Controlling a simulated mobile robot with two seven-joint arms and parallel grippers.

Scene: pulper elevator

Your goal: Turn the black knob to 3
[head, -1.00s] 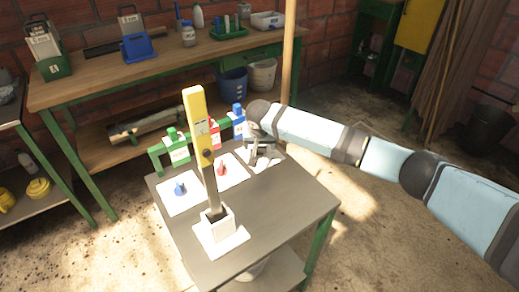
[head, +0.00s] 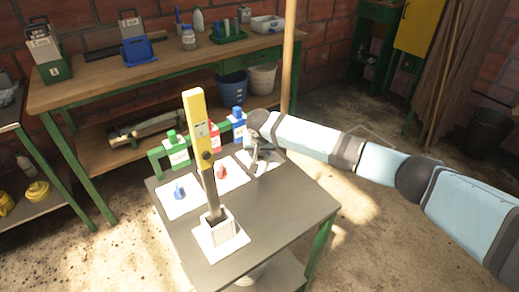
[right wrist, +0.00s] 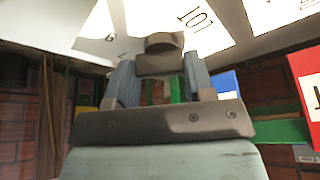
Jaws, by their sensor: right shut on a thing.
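My right gripper (head: 257,158) is at the rightmost of three white plates on the small dark table, pointing down at the plate. In the right wrist view its two fingers (right wrist: 160,72) are closed on the dark knob (right wrist: 160,43). I cannot read which number the knob points to. In the head view the gripper hides the knob. My left gripper is not in view.
A blue knob (head: 179,192) and a red knob (head: 221,172) stand on the other plates.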

